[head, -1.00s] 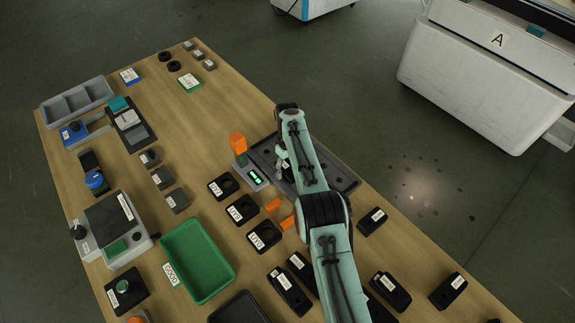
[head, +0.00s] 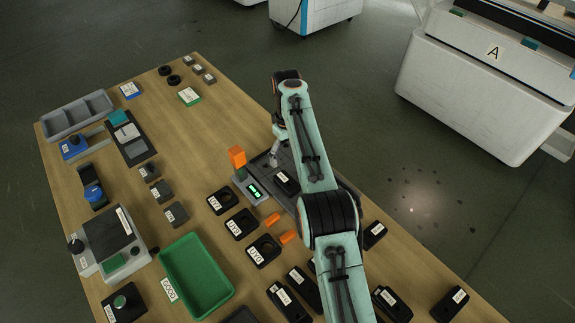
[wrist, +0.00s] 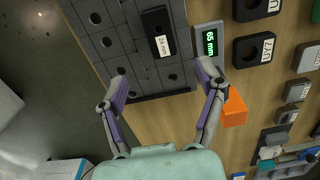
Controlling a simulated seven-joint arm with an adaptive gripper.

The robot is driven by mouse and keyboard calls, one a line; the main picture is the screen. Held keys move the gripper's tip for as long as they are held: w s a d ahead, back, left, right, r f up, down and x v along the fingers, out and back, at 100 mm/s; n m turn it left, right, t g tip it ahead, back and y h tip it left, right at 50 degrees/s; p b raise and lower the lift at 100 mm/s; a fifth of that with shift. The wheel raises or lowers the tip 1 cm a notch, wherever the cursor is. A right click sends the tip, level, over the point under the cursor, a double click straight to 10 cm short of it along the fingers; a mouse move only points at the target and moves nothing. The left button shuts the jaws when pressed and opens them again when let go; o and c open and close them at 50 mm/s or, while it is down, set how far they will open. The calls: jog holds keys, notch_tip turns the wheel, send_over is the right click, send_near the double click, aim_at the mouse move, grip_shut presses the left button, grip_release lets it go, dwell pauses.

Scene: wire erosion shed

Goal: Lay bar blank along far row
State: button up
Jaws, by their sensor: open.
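A black bar blank (head: 287,183) with a white label lies on the dark perforated plate (head: 262,161) in the head view, partly beside my arm. In the wrist view the bar blank (wrist: 157,22) lies flat on the plate (wrist: 145,76), over part of its grid of holes. A round hole shows near the bar's end. My gripper (wrist: 163,79) is open and empty, its fingertips apart over the plate's near edge, clear of the bar. In the head view my gripper (head: 275,155) is at the plate's far left end. My arm hides part of the plate.
A display reading 65 mm (wrist: 209,45) and an orange block (wrist: 234,108) stand close beside the plate. Black labelled holders with round openings (head: 241,223), orange pieces (head: 288,237) and a green tray (head: 195,275) are left of my arm. More black labelled blocks (head: 391,302) lie at the front.

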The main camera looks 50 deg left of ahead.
jog(key=shift+r, duration=0.45)
jog(key=shift+d, duration=0.1)
jog(key=w+d+r+m, duration=0.2)
jog(key=w+d+r, duration=0.25)
jog(key=d, duration=0.25)
jog(key=w+d+r+m, duration=0.2)
jog(key=w+d+r, duration=0.1)
jog(key=d+r, duration=0.35)
jog(key=s+d+r+m, duration=0.1)
jog(key=d+r+m, duration=0.3)
jog(key=d, duration=1)
jog(key=s+d+r+m, duration=0.1)
jog(key=s+d+m, duration=0.3)
jog(key=s+d, duration=0.6)
jog(key=s+d+f+m, duration=0.4)
jog(key=s+d+f, duration=0.1)
jog(key=s+d, duration=0.4)
jog(key=s, duration=0.2)
jog(key=shift+s+f+m+y, duration=0.25)
jog(key=shift+s+m+y, duration=0.05)
jog(key=shift+m+y, duration=0.1)
